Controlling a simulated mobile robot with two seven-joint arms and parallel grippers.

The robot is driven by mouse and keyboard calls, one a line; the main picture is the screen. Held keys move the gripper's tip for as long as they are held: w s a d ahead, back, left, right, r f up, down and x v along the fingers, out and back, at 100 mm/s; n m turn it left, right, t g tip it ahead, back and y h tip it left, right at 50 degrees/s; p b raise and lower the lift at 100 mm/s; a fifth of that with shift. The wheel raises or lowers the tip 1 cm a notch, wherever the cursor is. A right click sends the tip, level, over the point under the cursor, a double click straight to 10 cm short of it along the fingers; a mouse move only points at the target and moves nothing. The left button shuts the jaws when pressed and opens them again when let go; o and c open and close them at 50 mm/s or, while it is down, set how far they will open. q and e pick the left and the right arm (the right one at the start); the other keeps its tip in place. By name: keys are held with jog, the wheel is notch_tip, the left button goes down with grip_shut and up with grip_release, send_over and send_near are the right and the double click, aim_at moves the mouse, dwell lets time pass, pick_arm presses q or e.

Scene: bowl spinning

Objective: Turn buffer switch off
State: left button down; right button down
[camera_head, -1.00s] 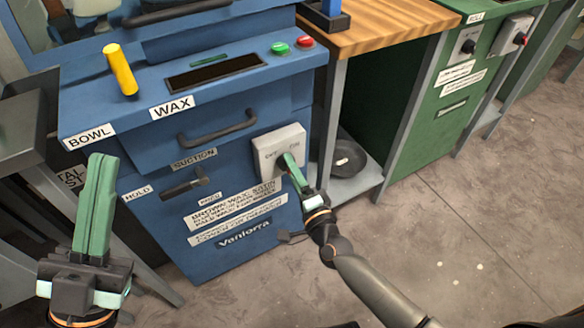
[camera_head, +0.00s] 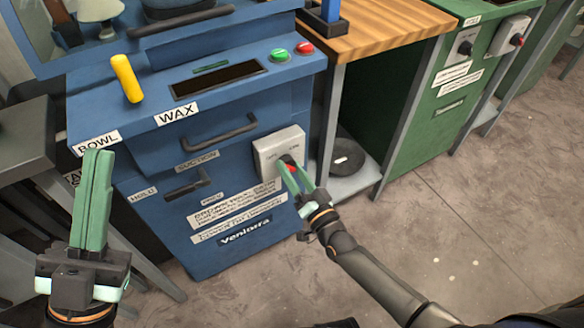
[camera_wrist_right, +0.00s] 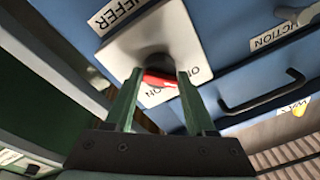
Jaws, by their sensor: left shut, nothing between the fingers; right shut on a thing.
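The buffer switch is a pale box (camera_head: 265,152) on the right front of the blue machine. Its dark rotary knob has a red handle (camera_head: 291,170), which also shows between my fingers in the right wrist view (camera_wrist_right: 158,79). My right gripper (camera_head: 286,168) is shut on the red handle, one green finger on each side. In the wrist view, the switch plate (camera_wrist_right: 122,45) bears OFF and ON lettering, partly hidden by the fingers, and a BUFFER label is beside it. My left gripper (camera_head: 98,153) is shut, empty and upright at the left, apart from the switch.
The blue machine (camera_head: 240,205) has a drawer handle (camera_head: 220,133), a yellow lever (camera_head: 126,78), and green and red buttons (camera_head: 279,55). A wooden table (camera_head: 385,22) stands to its right. A green machine (camera_head: 425,120) has another switch (camera_head: 465,47). The floor at right is clear.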

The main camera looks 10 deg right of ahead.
jog(key=shift+d+f+n, duration=0.1)
jog(key=shift+f+n, duration=0.1)
jog(key=shift+n, duration=0.1)
pick_arm(q)
jog(key=shift+w+f+n+y, duration=0.4)
jog(key=shift+w+f+y, duration=0.1)
jog(key=shift+w+f, duration=0.15)
pick_arm(e)
jog(key=c, duration=0.6)
grip_release()
jog(key=o, duration=0.3)
jog(key=shift+r, duration=0.1)
pick_arm(q)
jog(key=shift+s+r, duration=0.2)
jog(key=shift+r, duration=0.05)
pick_arm(e)
jog(key=shift+s, duration=0.1)
